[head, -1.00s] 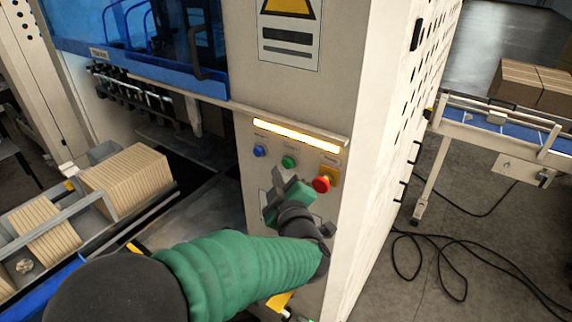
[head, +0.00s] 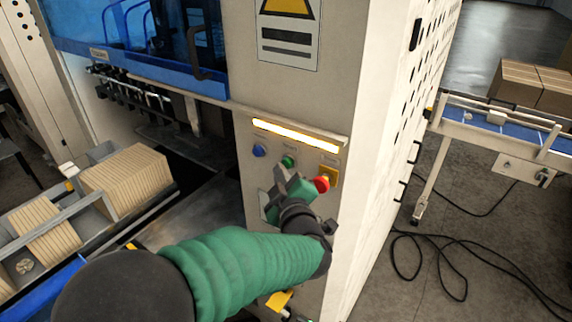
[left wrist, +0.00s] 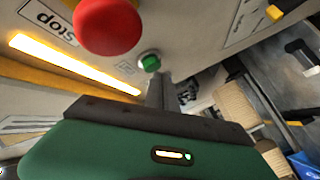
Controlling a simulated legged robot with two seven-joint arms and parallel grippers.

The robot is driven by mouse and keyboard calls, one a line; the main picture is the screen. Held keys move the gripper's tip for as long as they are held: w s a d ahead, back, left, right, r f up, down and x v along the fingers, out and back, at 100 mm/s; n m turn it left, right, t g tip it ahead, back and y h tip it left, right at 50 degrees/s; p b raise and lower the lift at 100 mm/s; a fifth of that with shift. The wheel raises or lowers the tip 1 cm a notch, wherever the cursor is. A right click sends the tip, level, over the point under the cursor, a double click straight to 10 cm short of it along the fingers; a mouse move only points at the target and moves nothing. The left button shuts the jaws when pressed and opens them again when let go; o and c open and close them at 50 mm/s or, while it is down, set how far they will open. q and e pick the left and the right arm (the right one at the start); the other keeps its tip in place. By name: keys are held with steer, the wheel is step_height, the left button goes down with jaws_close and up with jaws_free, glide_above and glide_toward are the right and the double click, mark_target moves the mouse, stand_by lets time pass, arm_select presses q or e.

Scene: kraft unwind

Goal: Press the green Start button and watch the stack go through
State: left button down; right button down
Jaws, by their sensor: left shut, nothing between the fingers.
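The green Start button (head: 288,161) is on the machine's cream front panel, between a blue button (head: 259,151) and a red mushroom knob (head: 321,183). My left gripper (head: 281,173) is shut and empty, its tips just below the green button. In the left wrist view the green button (left wrist: 150,62) shows right by the fingertips (left wrist: 160,82); I cannot tell whether they touch. The red knob (left wrist: 107,25) is close by there. A stack of kraft-coloured sheets (head: 125,180) stands upright on the infeed at the left. My right gripper is out of view.
A lit bar (head: 295,136) runs above the buttons. A blue-framed guard door (head: 150,50) is at the upper left. At the right are a blue outfeed conveyor (head: 500,128) with cardboard stacks (head: 535,84) and loose black cables (head: 445,260) on the floor.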

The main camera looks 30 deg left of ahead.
arm_select(q)
steer(key=shift+w+d, duration=0.1)
steer(key=shift+w, duration=0.45)
stand_by(0.7)
steer(key=shift+s, duration=0.95)
steer(key=s, duration=0.5)
steer(key=shift+a, duration=0.35)
steer(key=shift+w, duration=0.1)
